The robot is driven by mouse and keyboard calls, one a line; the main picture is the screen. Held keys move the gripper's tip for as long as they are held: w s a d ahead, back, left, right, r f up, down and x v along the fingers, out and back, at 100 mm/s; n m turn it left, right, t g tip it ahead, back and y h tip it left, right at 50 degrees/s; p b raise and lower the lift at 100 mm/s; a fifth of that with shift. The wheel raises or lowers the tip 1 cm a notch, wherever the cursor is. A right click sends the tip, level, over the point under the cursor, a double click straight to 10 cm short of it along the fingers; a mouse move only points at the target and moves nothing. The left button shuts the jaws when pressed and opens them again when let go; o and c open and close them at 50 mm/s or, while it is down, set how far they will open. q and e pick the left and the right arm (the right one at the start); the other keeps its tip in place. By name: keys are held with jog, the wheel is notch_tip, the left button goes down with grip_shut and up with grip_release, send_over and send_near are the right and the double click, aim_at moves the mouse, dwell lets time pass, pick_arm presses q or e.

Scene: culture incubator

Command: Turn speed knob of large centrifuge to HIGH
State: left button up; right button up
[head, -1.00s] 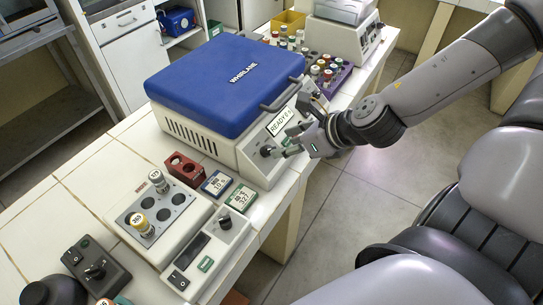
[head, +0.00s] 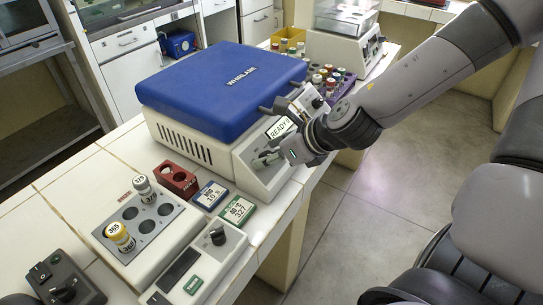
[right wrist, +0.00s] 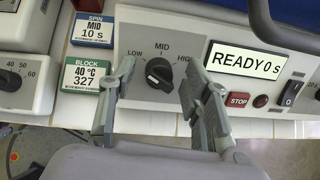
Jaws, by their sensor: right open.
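The large centrifuge (head: 190,140), with a blue lid (head: 222,85), stands on the white tiled bench. Its front panel shows a READY display, also seen in the right wrist view (right wrist: 245,60). The black speed knob (right wrist: 159,73) sits left of that display, under the labels LOW, MID and HIGH. I cannot clearly tell where its pointer aims. My right gripper (right wrist: 160,68) is open, with one finger on each side of the knob and visible gaps between. In the head view my right gripper (head: 277,156) is at the panel and hides the knob. My left gripper is out of view.
A lid handle (right wrist: 262,20) overhangs the panel near the right finger. A STOP button (right wrist: 238,100) and a rocker switch (right wrist: 291,93) are on the right. SPIN (right wrist: 87,28) and BLOCK (right wrist: 83,75) cards lie to the left. A heating block (head: 150,225) stands nearer.

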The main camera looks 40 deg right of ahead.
jog(key=shift+c, duration=0.4)
grip_shut()
